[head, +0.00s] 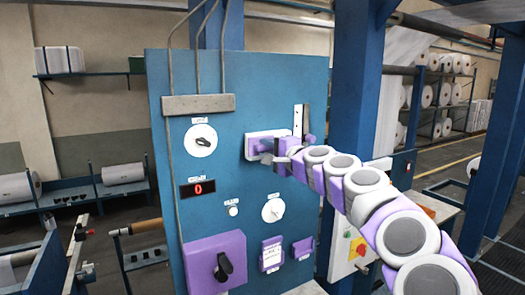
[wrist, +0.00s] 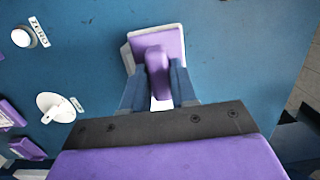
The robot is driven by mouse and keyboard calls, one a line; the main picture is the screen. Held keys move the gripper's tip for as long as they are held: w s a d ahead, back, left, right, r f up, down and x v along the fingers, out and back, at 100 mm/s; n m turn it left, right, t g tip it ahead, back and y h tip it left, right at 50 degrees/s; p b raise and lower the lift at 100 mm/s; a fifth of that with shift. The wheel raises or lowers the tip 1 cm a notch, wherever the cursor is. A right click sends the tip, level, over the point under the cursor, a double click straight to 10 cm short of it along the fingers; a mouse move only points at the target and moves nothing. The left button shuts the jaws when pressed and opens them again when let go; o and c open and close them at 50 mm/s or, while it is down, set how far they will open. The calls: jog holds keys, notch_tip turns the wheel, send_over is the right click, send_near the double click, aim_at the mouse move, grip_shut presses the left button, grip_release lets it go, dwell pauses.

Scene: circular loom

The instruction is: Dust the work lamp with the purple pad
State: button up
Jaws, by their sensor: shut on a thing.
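My gripper (head: 270,158) is in front of the upper right part of the blue panel, at the far end of my outstretched arm. In the wrist view its two blue fingers (wrist: 158,85) are shut on the raised grip of the purple pad (wrist: 157,66). The pad lies over a white rectangular fixture, which appears to be the work lamp (head: 266,135). The lamp's pale rim also shows at the pad's left in the wrist view (wrist: 128,56). The pad hides most of the lamp's face there. I cannot tell for certain whether they touch.
The blue panel (head: 176,120) carries a red display (head: 198,188), a white dial (head: 273,210), an upper knob (head: 201,140) and a purple switch box (head: 215,262). A metal strip (head: 299,119) stands right of the lamp. A blue column (head: 352,100) rises right of the panel.

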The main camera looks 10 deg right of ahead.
jog(key=shift+s+a, duration=0.15)
jog(key=shift+a, duration=0.7)
dwell(0.4)
jog(key=shift+s+d+f+b, duration=0.1)
jog(key=shift+s+f+b, duration=0.05)
jog(key=shift+s+b, duration=0.25)
jog(key=s, duration=0.2)
jog(key=shift+s+d, duration=0.25)
jog(key=shift+s, duration=0.1)
jog(key=shift+v, duration=0.95)
jog(key=shift+s+d, duration=0.2)
